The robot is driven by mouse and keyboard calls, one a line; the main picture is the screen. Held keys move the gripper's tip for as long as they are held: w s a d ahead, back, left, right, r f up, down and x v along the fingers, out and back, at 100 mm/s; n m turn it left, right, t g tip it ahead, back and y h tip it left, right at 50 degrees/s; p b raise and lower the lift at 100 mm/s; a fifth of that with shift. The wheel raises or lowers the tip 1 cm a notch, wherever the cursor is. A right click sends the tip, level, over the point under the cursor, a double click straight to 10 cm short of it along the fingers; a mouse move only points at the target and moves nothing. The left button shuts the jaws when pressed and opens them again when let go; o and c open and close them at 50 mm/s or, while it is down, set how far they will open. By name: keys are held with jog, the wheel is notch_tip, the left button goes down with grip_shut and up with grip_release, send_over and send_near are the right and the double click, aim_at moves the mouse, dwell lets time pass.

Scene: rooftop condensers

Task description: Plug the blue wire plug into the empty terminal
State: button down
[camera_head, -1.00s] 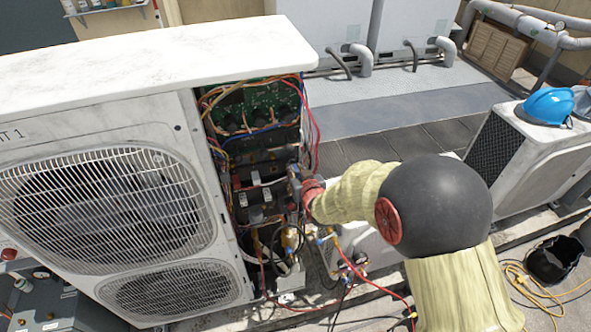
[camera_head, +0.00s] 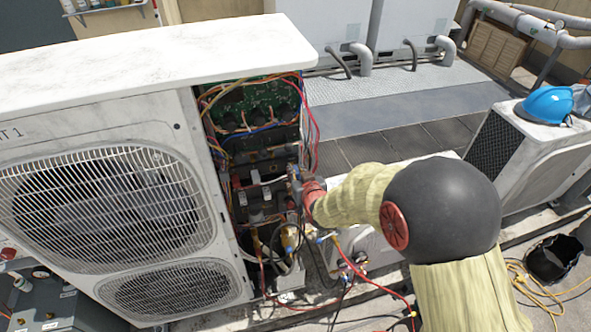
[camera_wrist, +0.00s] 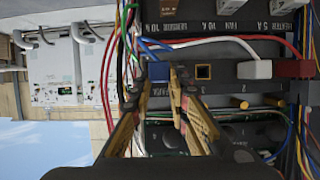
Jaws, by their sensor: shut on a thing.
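The empty terminal (camera_wrist: 203,72) is a dark square opening with a yellowish rim on the black terminal block, just right of the plug and the right finger. I cannot tell how far the plug stands off the block. In the head view my gripper (camera_head: 296,184) is at the condenser's open side; the plug cannot be made out there.
A white plug (camera_wrist: 254,69) and a red plug (camera_wrist: 292,68) sit along the block to the right. Red, white, green and blue wires cross close around my fingers. In the head view the condenser (camera_head: 150,65) stands left, with copper fittings and hoses below my gripper.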

jog(key=shift+s, duration=0.2)
jog(key=shift+s+d, duration=0.15)
jog(key=shift+s, duration=0.15)
jog(key=shift+s+d, duration=0.25)
jog(key=shift+s, duration=0.55)
jog(key=shift+s+d+b, duration=0.3)
jog(key=shift+s, duration=0.65)
jog(key=shift+s+d+b, duration=0.25)
jog(key=shift+s, duration=0.7)
jog(key=c, duration=2.2)
grip_release()
jog(key=shift+c, duration=0.2)
grip_shut()
